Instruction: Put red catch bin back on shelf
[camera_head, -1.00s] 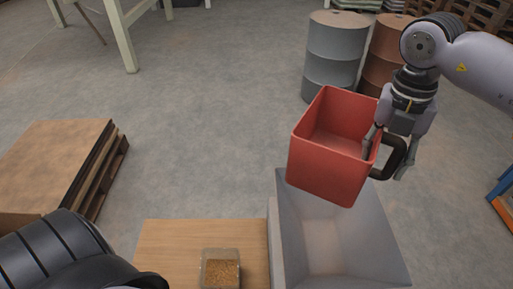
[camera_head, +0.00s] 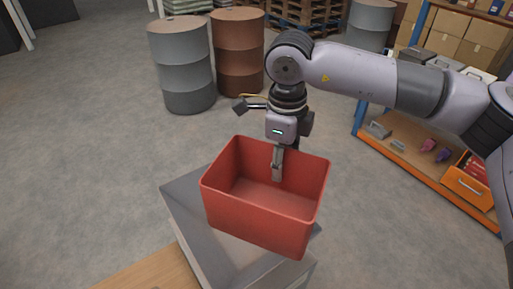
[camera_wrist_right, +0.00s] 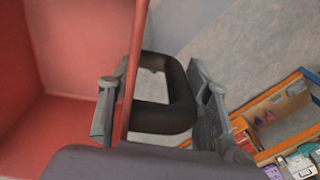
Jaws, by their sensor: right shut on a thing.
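The red catch bin (camera_head: 262,216) is an open, empty-looking box held in the air over the grey metal hopper (camera_head: 184,204). My right gripper (camera_head: 279,170) is shut on it at the far wall, with one finger showing inside the bin. In the right wrist view, the fingers of the gripper (camera_wrist_right: 160,112) straddle the red wall and the black handle (camera_wrist_right: 178,104). The shelf (camera_head: 406,152) stands at the right, with blue uprights and an orange-edged wooden lower board. My left gripper is out of view.
The shelf's lower board bears grey trowel-like tools, purple items and an orange box (camera_head: 467,186); cardboard boxes (camera_head: 448,32) sit higher. A grey drum (camera_head: 182,66) and a brown drum (camera_head: 238,52) stand behind. A wooden surface (camera_head: 150,272) lies at the front. Floor between hopper and shelf is clear.

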